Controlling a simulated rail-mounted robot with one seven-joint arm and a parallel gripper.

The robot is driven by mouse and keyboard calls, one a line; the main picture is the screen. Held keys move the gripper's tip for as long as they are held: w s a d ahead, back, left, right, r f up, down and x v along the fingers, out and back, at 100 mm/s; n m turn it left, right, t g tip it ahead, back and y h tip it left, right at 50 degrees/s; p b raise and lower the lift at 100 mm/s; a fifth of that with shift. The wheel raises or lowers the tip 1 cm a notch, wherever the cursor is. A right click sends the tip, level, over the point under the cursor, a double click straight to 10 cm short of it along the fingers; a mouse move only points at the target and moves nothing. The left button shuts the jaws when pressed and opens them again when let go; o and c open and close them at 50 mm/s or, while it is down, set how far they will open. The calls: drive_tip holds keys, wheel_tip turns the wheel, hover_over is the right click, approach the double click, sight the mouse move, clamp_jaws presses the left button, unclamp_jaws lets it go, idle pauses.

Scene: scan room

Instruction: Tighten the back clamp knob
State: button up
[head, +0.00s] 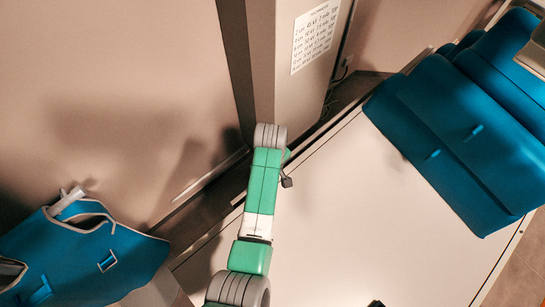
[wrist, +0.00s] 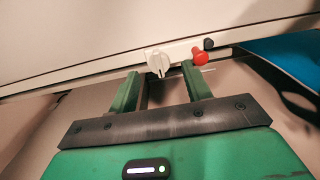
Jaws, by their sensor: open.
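In the wrist view a white round knob (wrist: 158,63) with a raised grip bar sits on a pale rail (wrist: 115,76) along the edge of a white panel. My gripper (wrist: 160,78) is open, with its two green fingers pointing at the rail. The knob shows just beyond and between the fingertips, nearer the left one. I cannot tell whether the fingers touch anything. A red knob (wrist: 199,55) is on the rail to the right, beyond the right finger. In the head view my gripper and the knobs are not visible.
A small dark knob (wrist: 209,44) is beside the red one. In the head view a large white tabletop (head: 350,210) has blue cushions (head: 455,130) at right. A blue apron (head: 85,260) hangs at lower left. A grey column (head: 290,85) with a printed chart (head: 315,35) stands behind.

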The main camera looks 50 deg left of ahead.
drive_tip(key=shift+f, duration=1.5)
drive_tip(key=shift+c, duration=0.2)
drive_tip(key=c, duration=1)
drive_tip(key=shift+o, duration=0.2)
